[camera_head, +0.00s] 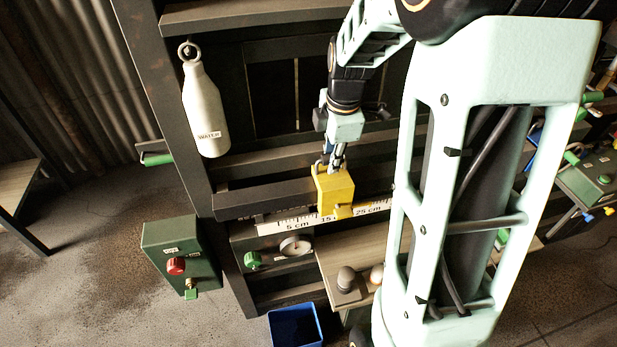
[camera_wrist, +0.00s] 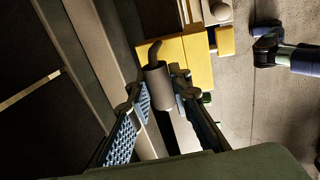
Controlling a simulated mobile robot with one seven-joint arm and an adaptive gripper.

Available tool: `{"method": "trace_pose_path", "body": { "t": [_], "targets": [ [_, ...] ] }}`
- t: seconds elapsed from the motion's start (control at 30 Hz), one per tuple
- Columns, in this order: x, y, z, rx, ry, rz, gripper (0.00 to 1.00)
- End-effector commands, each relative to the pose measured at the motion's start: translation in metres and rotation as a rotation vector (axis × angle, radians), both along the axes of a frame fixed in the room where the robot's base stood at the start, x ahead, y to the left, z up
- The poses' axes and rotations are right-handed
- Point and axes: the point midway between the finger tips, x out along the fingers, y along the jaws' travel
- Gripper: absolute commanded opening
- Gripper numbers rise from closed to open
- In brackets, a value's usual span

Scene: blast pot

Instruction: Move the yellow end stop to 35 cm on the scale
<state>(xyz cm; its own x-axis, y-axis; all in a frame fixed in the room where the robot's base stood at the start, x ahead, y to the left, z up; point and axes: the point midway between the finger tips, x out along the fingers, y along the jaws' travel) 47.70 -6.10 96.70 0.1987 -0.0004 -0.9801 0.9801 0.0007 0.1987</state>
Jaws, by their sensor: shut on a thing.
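The yellow end stop (camera_head: 333,188) sits on a dark rail above a white scale (camera_head: 285,222) in the head view. Its small yellow pointer lies over the scale between the partly covered 15 mark and the 25 cm label. My gripper (camera_head: 331,164) is at the top of the stop. In the wrist view the yellow stop (camera_wrist: 186,62) has a dark grey, bent handle (camera_wrist: 159,82) standing out of it. My gripper (camera_wrist: 158,93) has this handle between its blue-padded fingers. The 35 cm mark is hidden behind my arm.
A white water bottle (camera_head: 205,112) hangs left of the rail. A green box with a red knob (camera_head: 176,266) stands at lower left. A gauge (camera_head: 295,246) and a shelf (camera_head: 342,262) are below the scale. A blue bin (camera_head: 295,326) stands on the floor.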

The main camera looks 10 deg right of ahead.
Motion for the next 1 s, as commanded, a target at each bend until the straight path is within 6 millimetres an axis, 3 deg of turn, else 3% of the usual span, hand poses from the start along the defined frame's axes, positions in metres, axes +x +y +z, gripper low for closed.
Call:
{"method": "trace_pose_path", "body": {
  "t": [0.8, 1.0],
  "targets": [
    [0.000, -0.077, 0.000, -0.003, -0.001, -0.007, 0.00],
    [0.000, -0.087, 0.000, -0.003, -0.001, -0.004, 0.00]
  ]
}}
